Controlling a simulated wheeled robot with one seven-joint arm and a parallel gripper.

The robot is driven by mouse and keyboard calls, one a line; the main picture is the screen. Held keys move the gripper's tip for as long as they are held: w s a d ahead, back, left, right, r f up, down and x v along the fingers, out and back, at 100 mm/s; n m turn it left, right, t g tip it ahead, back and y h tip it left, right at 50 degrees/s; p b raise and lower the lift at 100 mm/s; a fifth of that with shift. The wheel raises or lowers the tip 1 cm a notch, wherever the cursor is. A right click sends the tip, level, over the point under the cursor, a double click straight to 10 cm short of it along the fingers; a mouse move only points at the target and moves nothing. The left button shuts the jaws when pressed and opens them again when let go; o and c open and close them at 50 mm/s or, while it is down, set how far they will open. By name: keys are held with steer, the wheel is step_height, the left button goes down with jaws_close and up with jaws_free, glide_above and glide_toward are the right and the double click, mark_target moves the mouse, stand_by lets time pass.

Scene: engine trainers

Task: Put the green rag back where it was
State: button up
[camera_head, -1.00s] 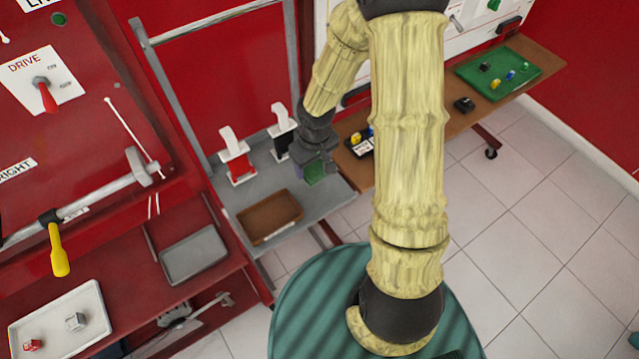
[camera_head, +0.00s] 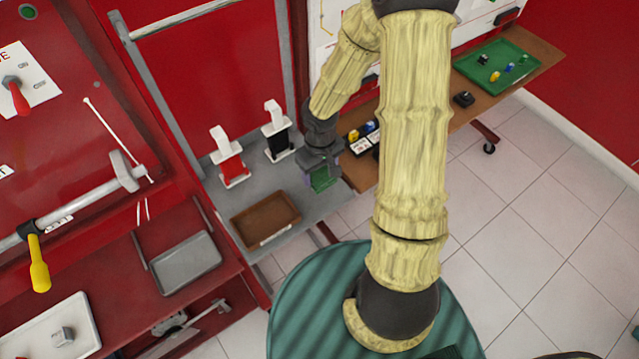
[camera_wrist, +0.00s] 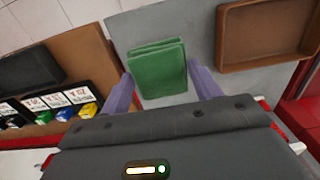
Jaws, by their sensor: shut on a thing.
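The green rag (camera_wrist: 160,70) is a folded green square between the two fingers of my gripper (camera_wrist: 162,86) in the wrist view. My gripper (camera_head: 321,172) is shut on the rag. In the head view the rag (camera_head: 323,180) shows at the fingertips, over the right part of the grey bench (camera_head: 290,178). I cannot tell whether the rag touches the bench.
A brown tray (camera_head: 265,219) lies on the bench left of my gripper. A red-and-white dispenser (camera_head: 230,160) and a black-and-white one (camera_head: 278,135) stand behind it. A brown table (camera_head: 360,175) with labelled cards and coloured pieces adjoins at the right.

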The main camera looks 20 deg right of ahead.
mark_target(320, 182)
steer(key=shift+w+f, duration=0.1)
steer(key=shift+f, duration=0.5)
steer(key=shift+s+d+r, duration=0.1)
steer(key=shift+s+d, duration=0.05)
steer(key=shift+s, duration=0.05)
steer(key=shift+a+f+b, duration=0.2)
steer(key=shift+f+b, duration=0.55)
steer(key=shift+f, duration=1.2)
steer(key=shift+d, duration=0.1)
steer(key=o, duration=0.9)
steer(key=shift+r, duration=0.1)
step_height(320, 182, up, 12)
steer(key=p, duration=0.4)
